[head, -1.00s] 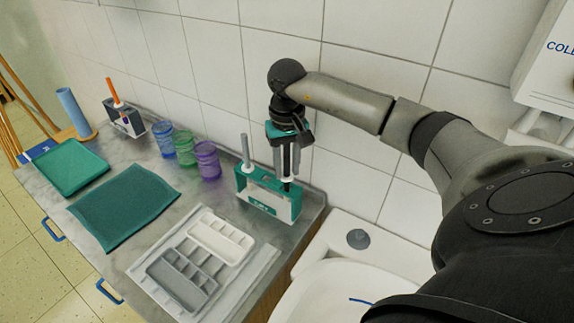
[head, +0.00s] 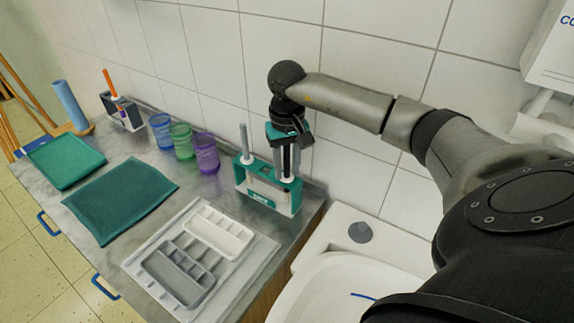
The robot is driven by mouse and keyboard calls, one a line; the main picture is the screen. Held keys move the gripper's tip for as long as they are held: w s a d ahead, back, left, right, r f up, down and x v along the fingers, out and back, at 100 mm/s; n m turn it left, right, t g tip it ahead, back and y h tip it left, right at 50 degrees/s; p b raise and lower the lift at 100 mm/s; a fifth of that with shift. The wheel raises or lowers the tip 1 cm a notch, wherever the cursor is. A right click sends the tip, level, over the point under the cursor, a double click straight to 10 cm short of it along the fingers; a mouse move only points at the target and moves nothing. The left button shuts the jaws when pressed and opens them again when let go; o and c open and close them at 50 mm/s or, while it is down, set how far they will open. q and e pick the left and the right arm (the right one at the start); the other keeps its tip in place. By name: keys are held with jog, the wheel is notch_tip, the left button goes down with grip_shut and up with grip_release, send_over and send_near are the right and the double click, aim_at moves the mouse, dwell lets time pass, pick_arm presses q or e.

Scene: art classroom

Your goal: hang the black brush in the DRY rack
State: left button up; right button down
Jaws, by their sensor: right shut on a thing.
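The teal rack (head: 240,176) stands near the back right of the counter; the lettering on its front is too small to read surely. A grey-handled brush (head: 244,140) stands upright in its left part. My right gripper (head: 287,168) points down over the rack's right part, shut on the black brush. A white collar of this brush (head: 287,180) shows just below the fingers, at the rack's top. Its handle is mostly hidden by the gripper. I cannot tell whether it is seated. My left gripper is not in view.
A dark rack (head: 133,122) with an orange-handled brush stands at the far left. Blue, green and purple jars (head: 205,153) stand between the racks. A sink (head: 330,290) is at right, the tiled wall behind.

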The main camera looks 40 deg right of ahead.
grip_release()
dwell(0.7)
jog(key=shift+r, duration=0.2)
jog(key=shift+r+p, duration=2.8)
jog(key=shift+r, duration=1.05)
jog(key=shift+a, duration=0.1)
